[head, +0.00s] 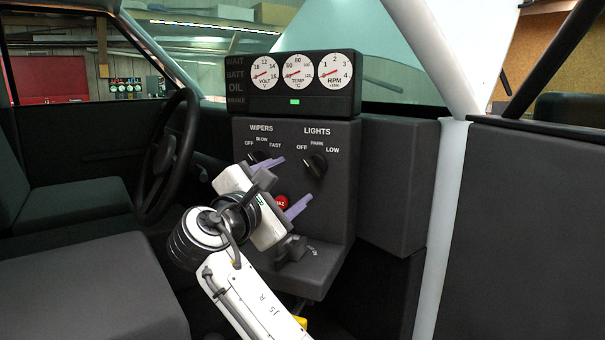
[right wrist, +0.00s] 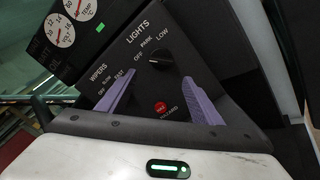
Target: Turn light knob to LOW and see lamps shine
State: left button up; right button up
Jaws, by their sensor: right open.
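The black light knob (head: 316,165) sits under the LIGHTS label on the dark panel, among the words OFF, PARK and LOW. It also shows in the right wrist view (right wrist: 159,67), and its white mark appears to point toward OFF. My right gripper (head: 283,188) is open and empty, with its two purple fingers spread in front of the panel, below and left of the light knob. In the right wrist view the fingers (right wrist: 158,98) stand on either side of the red hazard button, apart from the knob. No lamps can be made out. My left gripper is out of view.
The wiper knob (head: 256,158) is partly behind my upper finger. The red hazard button (head: 281,202) lies between the fingers. A gauge box (head: 295,114) with a lit green indicator stands above the panel. The steering wheel (head: 168,155) is at left, and a white pillar (head: 443,220) at right.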

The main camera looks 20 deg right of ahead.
aim_at(310, 170)
jog(key=x, duration=0.2)
jog(key=p+x, duration=0.1)
jog(key=x, duration=0.4)
jog(key=shift+d+r, duration=0.35)
jog(key=shift+d, duration=0.2)
jog(key=shift+w+d+f, duration=0.1)
jog(key=shift+w+d, duration=0.2)
jog(key=shift+w, duration=0.15)
jog(key=c, duration=1.1)
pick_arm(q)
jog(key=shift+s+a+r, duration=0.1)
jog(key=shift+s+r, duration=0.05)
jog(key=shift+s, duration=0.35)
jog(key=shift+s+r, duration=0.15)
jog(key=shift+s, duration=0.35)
pick_arm(e)
jog(key=shift+o, duration=0.2)
